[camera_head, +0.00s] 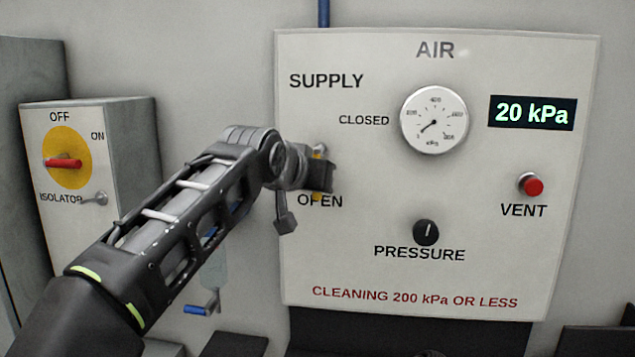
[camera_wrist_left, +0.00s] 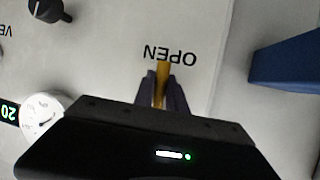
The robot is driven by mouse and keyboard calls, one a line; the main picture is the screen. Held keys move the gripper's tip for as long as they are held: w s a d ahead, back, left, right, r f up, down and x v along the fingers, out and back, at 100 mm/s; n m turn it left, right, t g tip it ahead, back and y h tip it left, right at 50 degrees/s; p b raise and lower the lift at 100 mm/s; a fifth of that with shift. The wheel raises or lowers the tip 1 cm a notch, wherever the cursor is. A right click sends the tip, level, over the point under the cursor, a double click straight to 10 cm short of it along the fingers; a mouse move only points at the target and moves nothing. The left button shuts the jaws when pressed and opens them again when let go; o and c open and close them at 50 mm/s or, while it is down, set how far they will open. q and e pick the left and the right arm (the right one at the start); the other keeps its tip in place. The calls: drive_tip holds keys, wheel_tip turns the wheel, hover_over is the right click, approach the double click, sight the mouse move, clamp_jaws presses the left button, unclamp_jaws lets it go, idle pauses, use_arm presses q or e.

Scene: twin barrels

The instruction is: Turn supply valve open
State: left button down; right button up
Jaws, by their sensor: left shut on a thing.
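The yellow supply valve handle (camera_wrist_left: 163,69) sticks out between my left gripper's fingers (camera_wrist_left: 161,84) in the left wrist view, its end at the word OPEN. In the head view my left gripper (camera_head: 318,176) is shut on it in front of the air panel (camera_head: 445,290), below SUPPLY and just above OPEN. Only small yellow bits of the valve show there; my gripper hides the rest. My right gripper is in neither view.
The panel carries a dial gauge (camera_head: 434,120), a display (camera_head: 532,113) reading 20 kPa, a red vent button (camera_head: 531,185) and a black pressure knob (camera_head: 426,232). An isolator box (camera_head: 90,180) with a red handle stands left. A blue-handled valve (camera_head: 203,308) is below my arm.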

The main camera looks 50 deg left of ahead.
use_arm(q)
drive_tip(key=c, duration=1.4)
unclamp_jaws()
drive_tip(key=shift+o, duration=0.2)
drive_tip(key=b+v, duration=0.1)
drive_tip(key=v, duration=0.6)
drive_tip(key=shift+s+d, duration=0.2)
drive_tip(key=shift+s, duration=0.15)
drive_tip(key=shift+r, duration=0.1)
